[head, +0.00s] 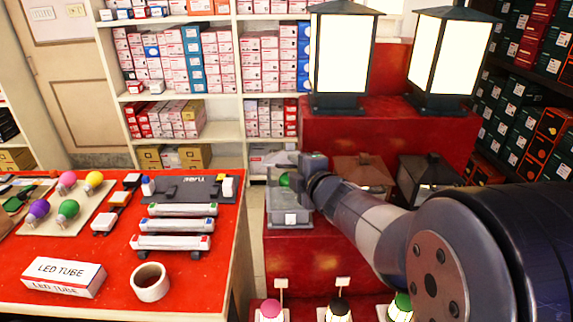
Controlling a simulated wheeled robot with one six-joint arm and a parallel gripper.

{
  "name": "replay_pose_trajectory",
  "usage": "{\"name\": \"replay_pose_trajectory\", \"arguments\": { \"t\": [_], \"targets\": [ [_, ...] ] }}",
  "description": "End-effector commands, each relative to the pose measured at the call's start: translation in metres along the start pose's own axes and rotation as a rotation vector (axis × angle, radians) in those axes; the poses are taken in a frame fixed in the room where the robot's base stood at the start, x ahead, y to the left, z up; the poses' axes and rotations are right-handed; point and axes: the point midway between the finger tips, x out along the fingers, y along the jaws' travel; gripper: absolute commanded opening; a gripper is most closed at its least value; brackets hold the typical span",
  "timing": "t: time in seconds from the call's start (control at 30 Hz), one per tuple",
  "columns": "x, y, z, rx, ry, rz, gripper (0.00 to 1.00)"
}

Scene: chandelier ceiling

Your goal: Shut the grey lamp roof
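The grey lamp (290,218) is on the red stand, in the middle of the head view, just right of the table. Its top appears open, with a green bulb (284,180) visible at its upper part. I cannot make out the roof clearly; my gripper and wrist cover the right side of the lamp's top. My arm reaches in from the right, and my gripper (298,177) is at the lamp's upper right, close beside the green bulb. The fingers are too small and dark to tell whether they are open or touching anything.
A brown lamp (362,172) and a black lamp (432,175) stand to the right, with tall lit lanterns (343,60) behind. The red table (110,250) at the left holds bulbs, tubes and a tape roll (150,281). Small bulbs (270,309) stand at the front.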

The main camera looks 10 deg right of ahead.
Motion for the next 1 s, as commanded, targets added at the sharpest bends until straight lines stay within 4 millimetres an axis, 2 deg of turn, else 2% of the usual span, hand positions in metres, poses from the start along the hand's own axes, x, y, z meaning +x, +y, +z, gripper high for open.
{"name": "replay_pose_trajectory", "arguments": {
  "t": [0.1, 0.3, 0.67, 1.0],
  "targets": [
    [0.018, -0.001, -0.001, 0.001, 0.002, -0.001, 0.3],
    [0.034, -0.001, 0.0, 0.001, 0.0, -0.001, 0.3],
    [0.038, 0.0, 0.0, 0.001, 0.0, 0.0, 0.3],
    [0.037, 0.0, 0.0, 0.001, 0.0, 0.0, 0.03]
  ]
}}
